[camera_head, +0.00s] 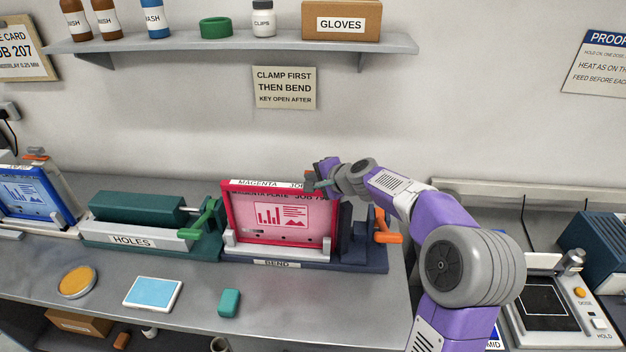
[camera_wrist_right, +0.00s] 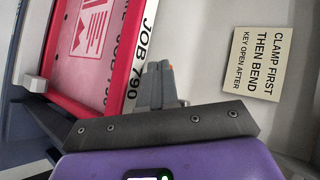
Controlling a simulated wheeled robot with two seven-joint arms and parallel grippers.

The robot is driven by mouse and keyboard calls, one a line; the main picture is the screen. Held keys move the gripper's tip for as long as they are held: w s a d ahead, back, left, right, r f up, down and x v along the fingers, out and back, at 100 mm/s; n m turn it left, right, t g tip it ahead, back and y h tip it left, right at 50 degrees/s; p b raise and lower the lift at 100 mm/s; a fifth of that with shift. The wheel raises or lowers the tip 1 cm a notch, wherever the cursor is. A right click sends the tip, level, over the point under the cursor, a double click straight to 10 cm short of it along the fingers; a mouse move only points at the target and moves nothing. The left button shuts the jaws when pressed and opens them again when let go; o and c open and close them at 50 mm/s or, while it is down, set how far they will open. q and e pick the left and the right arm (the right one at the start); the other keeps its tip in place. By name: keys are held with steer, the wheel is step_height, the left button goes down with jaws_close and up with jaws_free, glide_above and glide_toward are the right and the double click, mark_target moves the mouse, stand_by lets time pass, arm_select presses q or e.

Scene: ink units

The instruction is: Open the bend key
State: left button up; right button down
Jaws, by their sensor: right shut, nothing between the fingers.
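The bend unit, a dark blue device with a BEND label (camera_head: 277,263), stands on the bench. It holds the upright red-framed magenta plate (camera_head: 282,215), which also shows in the wrist view (camera_wrist_right: 90,50). An orange handle (camera_head: 386,232) sticks out at the unit's right side; I cannot tell whether this is the bend key. My right gripper (camera_head: 318,180) is at the plate's top right corner, shut and empty. In the wrist view its fingers (camera_wrist_right: 158,86) are together beside the JOB 790 edge, with a small orange-red spot at their tips. My left gripper is out of view.
The green HOLES unit (camera_head: 135,220) with a green lever stands left of the bend unit. A blue-framed plate (camera_head: 35,195) is farther left. An orange disc (camera_head: 76,281), a blue pad (camera_head: 153,292) and a teal block (camera_head: 229,302) lie in front. A shelf (camera_head: 230,44) hangs above.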

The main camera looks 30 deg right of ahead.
steer(key=s+a, duration=0.1)
steer(key=s+a+b, duration=0.1)
steer(key=shift+s+a+f, duration=0.1)
steer(key=shift+s+a, duration=0.05)
steer(key=shift+s, duration=0.15)
steer(key=s+a+r+p, duration=0.3)
steer(key=s+a+r, duration=0.2)
steer(key=s, duration=0.2)
steer(key=shift+s, duration=0.35)
